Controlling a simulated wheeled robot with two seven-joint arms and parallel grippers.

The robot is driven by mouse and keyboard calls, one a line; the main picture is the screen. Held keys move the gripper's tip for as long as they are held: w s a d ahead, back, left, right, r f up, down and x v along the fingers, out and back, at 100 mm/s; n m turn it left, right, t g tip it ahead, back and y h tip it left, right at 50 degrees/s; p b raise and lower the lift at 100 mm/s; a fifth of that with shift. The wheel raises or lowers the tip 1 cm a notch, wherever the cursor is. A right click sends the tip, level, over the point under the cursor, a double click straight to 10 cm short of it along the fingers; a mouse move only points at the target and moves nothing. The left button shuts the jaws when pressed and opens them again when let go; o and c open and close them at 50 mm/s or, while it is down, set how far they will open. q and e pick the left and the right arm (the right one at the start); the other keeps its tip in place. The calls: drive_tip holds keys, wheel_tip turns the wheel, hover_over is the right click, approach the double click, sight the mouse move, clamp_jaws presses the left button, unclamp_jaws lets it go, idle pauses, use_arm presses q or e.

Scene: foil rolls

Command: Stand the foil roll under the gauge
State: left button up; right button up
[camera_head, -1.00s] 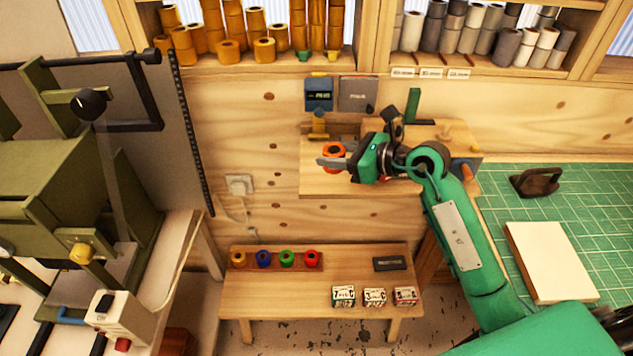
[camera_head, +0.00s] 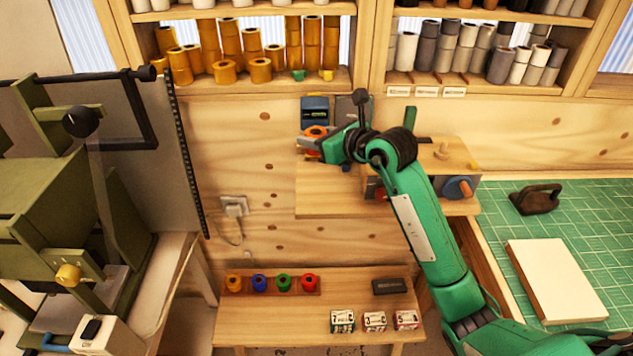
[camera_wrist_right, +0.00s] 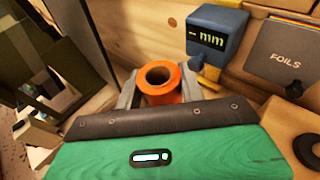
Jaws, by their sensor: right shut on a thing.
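The foil roll (camera_head: 315,131) is an orange, hollow cylinder. It also shows in the right wrist view (camera_wrist_right: 160,97), upright between the fingers of my right gripper (camera_head: 316,143). The gripper is shut on it. The gauge (camera_head: 314,108) is a blue box with a lit display, just behind the roll in the head view. In the right wrist view the gauge (camera_wrist_right: 216,32) stands to the right of the roll and a little behind, so the roll is beside it. The roll's lower end is hidden by my gripper. My left gripper is not in view.
A wooden shelf (camera_head: 325,200) lies below the gauge. A grey FOILS holder (camera_wrist_right: 284,54) is right of the gauge. A low bench (camera_head: 270,314) carries several coloured rolls and small boxes. An olive-green machine (camera_head: 45,190) stands at the left.

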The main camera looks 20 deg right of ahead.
sight(316, 195)
wheel_tip(316, 195, down, 13)
drive_tip(key=shift+r+p, duration=0.15)
drive_tip(key=shift+p, duration=1)
drive_tip(key=shift+f, duration=0.4)
drive_tip(key=shift+f, duration=0.1)
drive_tip(key=o, duration=1)
drive_tip(key=shift+p+v, duration=1.95)
drive_tip(key=shift+v, duration=4.15)
